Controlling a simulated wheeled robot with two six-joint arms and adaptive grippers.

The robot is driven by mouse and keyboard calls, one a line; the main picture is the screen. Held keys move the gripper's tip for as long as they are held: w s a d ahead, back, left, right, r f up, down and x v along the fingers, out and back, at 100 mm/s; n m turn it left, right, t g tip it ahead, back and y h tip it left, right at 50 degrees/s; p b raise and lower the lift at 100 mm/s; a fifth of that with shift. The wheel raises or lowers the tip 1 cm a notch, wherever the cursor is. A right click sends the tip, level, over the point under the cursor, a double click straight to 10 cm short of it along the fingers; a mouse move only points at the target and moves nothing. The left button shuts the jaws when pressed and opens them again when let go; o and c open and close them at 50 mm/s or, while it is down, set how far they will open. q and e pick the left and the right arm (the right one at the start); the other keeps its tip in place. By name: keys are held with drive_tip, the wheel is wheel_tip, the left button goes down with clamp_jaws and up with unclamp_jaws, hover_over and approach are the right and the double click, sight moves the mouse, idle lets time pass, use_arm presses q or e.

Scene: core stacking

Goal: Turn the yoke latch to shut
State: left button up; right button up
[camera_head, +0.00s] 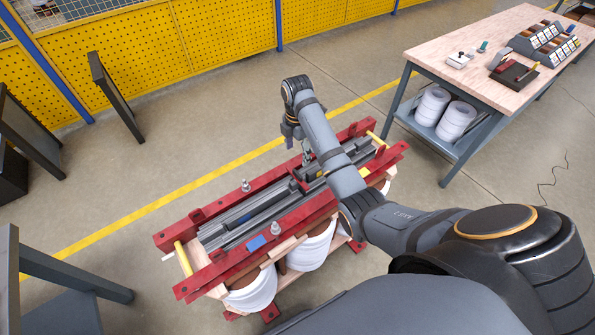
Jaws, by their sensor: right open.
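The red yoke (225,200) clamps a stack of grey core laminations (240,222) with two long beams, one along each side. Small silver bolt-like fittings stand on the beams: one on the far beam (245,185) and one on the near beam (276,228). I cannot tell which part is the latch or how it is turned. My right gripper (306,158) is open and points down over the far side of the core, right of its middle. My right forearm hides part of the core and yoke there. Whether the gripper touches anything is unclear. My left gripper is not in view.
White wound coils (252,290) sit below the yoke. A workbench (470,50) with parts bins and more coils stands at the upper right. Dark frames stand at the left. A yellow perforated fence (140,50) runs behind.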

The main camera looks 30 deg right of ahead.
sight(297, 173)
wheel_tip(297, 173, down, 10)
drive_tip(key=shift+f+p, duration=0.25)
drive_tip(key=shift+p, duration=0.05)
drive_tip(key=shift+c, duration=0.3)
drive_tip(key=c, duration=1.1)
drive_tip(key=shift+r+m+p, duration=0.3)
drive_tip(key=shift+m+p, duration=1.1)
drive_tip(key=shift+p, duration=0.2)
drive_tip(key=m+p, duration=0.3)
drive_tip(key=m, duration=0.1)
drive_tip(key=shift+f+m, duration=0.1)
drive_tip(key=shift+m, duration=0.2)
drive_tip(key=m+p, duration=0.2)
drive_tip(key=m, duration=0.3)
drive_tip(key=shift+f+m+p, duration=0.15)
drive_tip(key=shift+m+p, duration=0.45)
drive_tip(key=shift+m, duration=2.2)
